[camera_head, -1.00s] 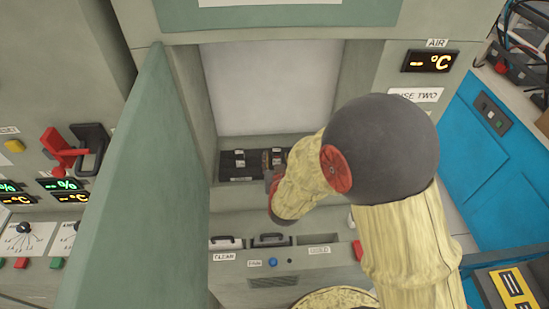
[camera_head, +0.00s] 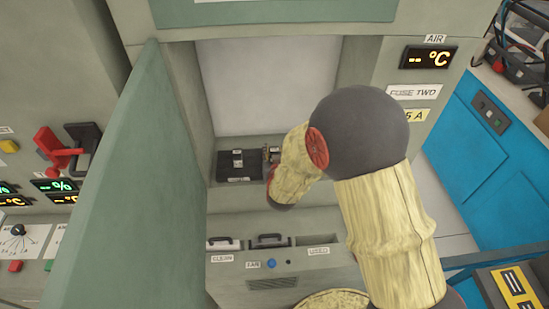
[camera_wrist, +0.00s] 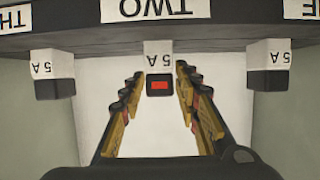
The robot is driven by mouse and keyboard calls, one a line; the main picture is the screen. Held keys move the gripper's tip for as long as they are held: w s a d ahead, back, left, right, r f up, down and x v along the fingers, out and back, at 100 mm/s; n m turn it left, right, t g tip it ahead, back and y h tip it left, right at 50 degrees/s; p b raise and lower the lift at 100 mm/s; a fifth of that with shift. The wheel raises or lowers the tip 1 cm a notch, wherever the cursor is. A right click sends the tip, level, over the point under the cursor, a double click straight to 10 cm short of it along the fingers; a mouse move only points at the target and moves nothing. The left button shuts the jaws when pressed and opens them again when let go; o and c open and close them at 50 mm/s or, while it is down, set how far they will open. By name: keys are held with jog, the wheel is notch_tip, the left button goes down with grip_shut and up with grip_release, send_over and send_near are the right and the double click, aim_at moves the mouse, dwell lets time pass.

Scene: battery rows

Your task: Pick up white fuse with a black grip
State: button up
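In the wrist view, a fuse (camera_wrist: 158,55) with a white 5 A label and a black end bearing a red patch is in the middle, under the TWO label. My gripper (camera_wrist: 160,75) is open, one finger on each side of this black end, with visible gaps. Similar labelled pieces with black ends show at left (camera_wrist: 53,78) and right (camera_wrist: 270,70). In the head view, a white piece with a black grip (camera_head: 224,243) sits in the slot marked CLEAN. My arm hides my gripper there.
A black fuse block (camera_head: 240,168) lies in the cabinet recess. The open green door (camera_head: 135,190) stands left of my arm. A black handle (camera_head: 270,240) sits beside the CLEAN slot; the USED slot (camera_head: 316,239) looks empty.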

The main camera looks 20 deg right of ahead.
grip_shut()
dwell(0.4)
